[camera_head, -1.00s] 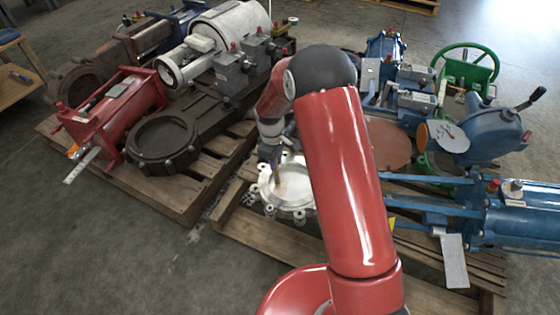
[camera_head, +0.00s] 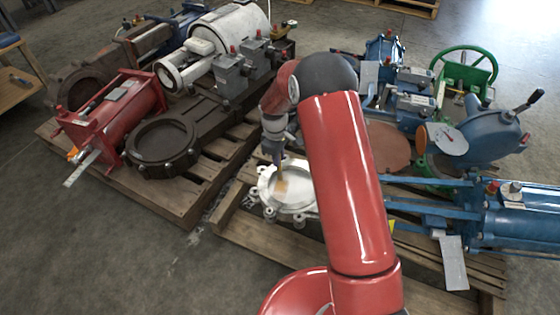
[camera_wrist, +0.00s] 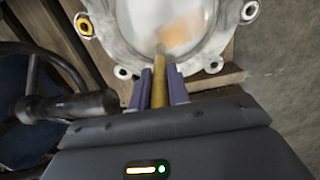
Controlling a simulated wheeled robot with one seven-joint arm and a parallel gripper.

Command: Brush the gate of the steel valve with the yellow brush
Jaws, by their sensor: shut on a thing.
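The steel valve (camera_head: 268,199) lies on the front pallet, its pale round gate (camera_head: 297,190) facing up, partly hidden behind my arm. It also shows at the top of the wrist view (camera_wrist: 225,35), with a tan-orange patch (camera_wrist: 187,32) on the gate. My gripper (camera_head: 272,152) is above the valve's left part. In the wrist view my gripper's purple fingers (camera_wrist: 160,87) are shut on the yellow handle of the brush (camera_wrist: 159,92). The brush (camera_head: 281,178) points down at the gate with its tan end at or very near the surface; exact contact cannot be told.
A dark flanged valve (camera_head: 163,146) and a red actuator (camera_head: 113,115) fill the left pallet (camera_head: 188,200). Blue actuators (camera_head: 515,212) and a green handwheel (camera_head: 466,62) crowd the right. Bare concrete floor (camera_head: 120,255) is free at the front left.

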